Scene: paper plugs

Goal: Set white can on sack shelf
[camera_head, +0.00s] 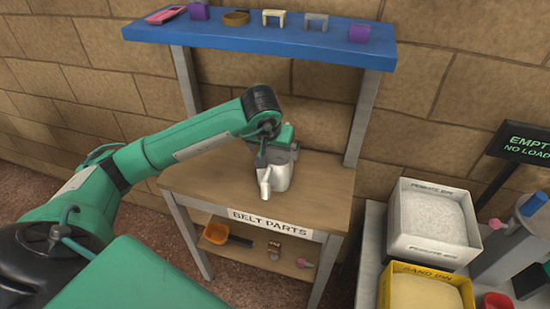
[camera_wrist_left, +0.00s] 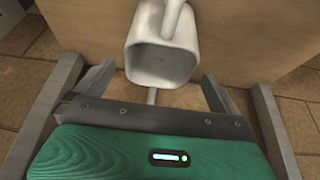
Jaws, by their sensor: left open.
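The white can (camera_head: 280,174), a pale jug-like vessel with a handle or spout, stands on the wooden top of a bench (camera_head: 320,192). My left gripper (camera_head: 268,150) is over the can, and the wrist hides part of it. In the left wrist view the can (camera_wrist_left: 162,62) shows its open mouth, ahead of and between the spread fingers of my left gripper (camera_wrist_left: 155,88). The gripper is open; whether a finger touches the can I cannot tell. No shelf marked for sacks is readable. My right gripper is not in view.
A blue upper shelf (camera_head: 250,40) holds several small items. The bench sign (camera_head: 271,224) reads "BELT PARTS". A lower shelf (camera_head: 250,258) holds an orange bowl (camera_head: 218,232). At right are a white bin (camera_head: 434,250), a yellow bin (camera_head: 450,276) and a black sign (camera_head: 525,142).

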